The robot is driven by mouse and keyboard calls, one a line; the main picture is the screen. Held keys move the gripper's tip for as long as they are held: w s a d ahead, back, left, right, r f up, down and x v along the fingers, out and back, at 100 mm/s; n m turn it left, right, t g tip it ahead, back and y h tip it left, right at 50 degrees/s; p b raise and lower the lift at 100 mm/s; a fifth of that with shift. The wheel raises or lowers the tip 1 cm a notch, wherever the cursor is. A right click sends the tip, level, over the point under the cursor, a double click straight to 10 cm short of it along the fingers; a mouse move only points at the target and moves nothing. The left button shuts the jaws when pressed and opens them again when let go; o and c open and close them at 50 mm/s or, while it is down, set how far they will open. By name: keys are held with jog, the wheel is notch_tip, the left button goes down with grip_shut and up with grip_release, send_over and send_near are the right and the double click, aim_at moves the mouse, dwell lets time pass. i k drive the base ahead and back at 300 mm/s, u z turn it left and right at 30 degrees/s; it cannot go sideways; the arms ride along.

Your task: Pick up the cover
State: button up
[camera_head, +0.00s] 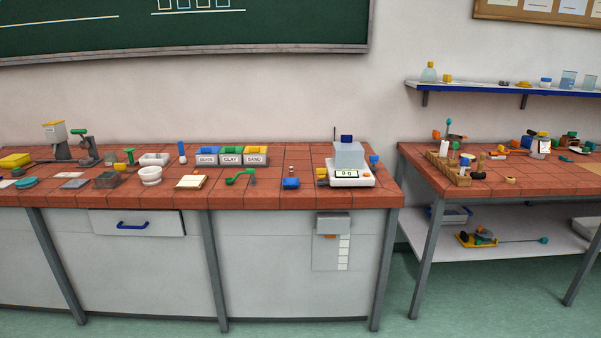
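A pale, see-through boxy cover (349,155) with a dark blue handle (347,139) on top appears to be the cover. It sits upright on a white balance (351,174) near the right end of the left bench. The balance display reads 0 g. Whether anything is under the cover is too small to tell. My gripper is not in view.
Labelled bins (231,157) stand at the back. A gap separates the second bench (415,168).

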aim_at(347, 154)
jog(key=u, duration=0.4)
jog(key=i, duration=1.15)
jog(key=u, duration=0.3)
